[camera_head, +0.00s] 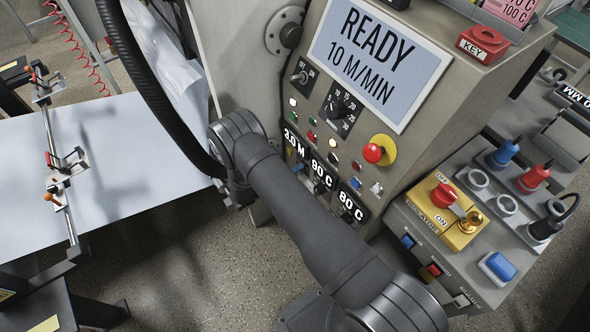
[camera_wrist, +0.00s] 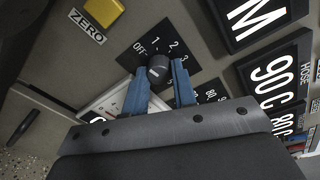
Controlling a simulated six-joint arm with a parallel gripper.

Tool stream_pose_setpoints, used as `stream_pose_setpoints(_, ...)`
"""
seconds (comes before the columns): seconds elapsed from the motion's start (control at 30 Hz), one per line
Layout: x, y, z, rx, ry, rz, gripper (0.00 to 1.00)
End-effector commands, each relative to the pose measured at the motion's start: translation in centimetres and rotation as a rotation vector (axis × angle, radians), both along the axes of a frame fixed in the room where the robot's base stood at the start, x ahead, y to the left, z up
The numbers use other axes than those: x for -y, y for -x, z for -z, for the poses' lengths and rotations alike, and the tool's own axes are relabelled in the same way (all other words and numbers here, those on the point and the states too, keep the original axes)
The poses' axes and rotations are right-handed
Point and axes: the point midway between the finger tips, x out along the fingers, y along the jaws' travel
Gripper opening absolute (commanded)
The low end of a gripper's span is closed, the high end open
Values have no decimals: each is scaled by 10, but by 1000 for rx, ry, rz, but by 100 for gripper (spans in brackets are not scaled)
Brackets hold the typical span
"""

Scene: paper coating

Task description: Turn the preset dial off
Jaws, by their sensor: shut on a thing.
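A yellow ZERO button (camera_wrist: 97,14) is up-left of the dial. Large readouts, one showing 90 C (camera_wrist: 272,77), stand to its right. In the head view, a READY screen (camera_head: 380,55), red mushroom button (camera_head: 374,153) and yellow switch box (camera_head: 447,215) are on the machine.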

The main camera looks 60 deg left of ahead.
Motion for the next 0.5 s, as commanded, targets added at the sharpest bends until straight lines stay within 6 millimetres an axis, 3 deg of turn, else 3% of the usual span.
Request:
stream_pose_setpoints(0.37,1,1,1,-2,6,-2,2)
stream_pose_setpoints(0.4,1,1,1,-2,6,-2,32)
stream_pose_setpoints(0.5,0,1,1,-1,5,-2,34)
